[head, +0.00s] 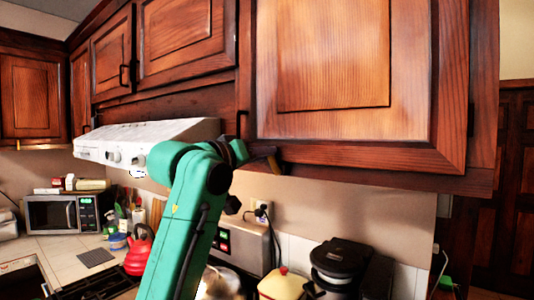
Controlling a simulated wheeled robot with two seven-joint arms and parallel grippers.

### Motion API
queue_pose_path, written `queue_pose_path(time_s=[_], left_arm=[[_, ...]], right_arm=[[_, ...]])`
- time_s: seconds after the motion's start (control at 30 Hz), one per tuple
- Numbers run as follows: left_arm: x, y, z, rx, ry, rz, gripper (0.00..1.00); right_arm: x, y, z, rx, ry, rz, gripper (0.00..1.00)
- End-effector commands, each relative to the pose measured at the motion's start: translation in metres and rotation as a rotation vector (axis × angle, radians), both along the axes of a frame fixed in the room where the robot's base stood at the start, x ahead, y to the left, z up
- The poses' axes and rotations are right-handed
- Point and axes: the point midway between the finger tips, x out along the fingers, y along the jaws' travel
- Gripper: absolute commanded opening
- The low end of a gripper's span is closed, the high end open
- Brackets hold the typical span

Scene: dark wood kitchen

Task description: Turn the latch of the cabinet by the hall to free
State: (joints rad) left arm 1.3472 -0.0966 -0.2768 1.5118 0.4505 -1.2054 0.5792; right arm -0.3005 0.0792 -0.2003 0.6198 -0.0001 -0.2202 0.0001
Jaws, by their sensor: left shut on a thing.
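The large wooden cabinet (415,120) fills the right of the head view, and its door is closed. A small yellow-brown piece (263,155), apparently the latch, shows at the door's lower left corner; its exact turn is too small to tell. My left gripper (270,160) is at that corner, at the end of my green arm, and is shut on the small piece. The wrist and dark fingers hide part of it. My right gripper is not in view.
A black handle (242,124) is just left of the door. A white range hood (150,138) is to the left. The hall doorway (510,180) is at far right.

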Motion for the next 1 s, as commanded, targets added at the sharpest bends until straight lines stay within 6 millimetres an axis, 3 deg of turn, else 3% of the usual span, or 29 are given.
queue_pose_path(time_s=[1.0], left_arm=[[0.012, 0.018, -0.031, -0.769, 0.518, 0.0, 0.0]], right_arm=[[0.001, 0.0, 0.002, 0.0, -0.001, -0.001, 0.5]])
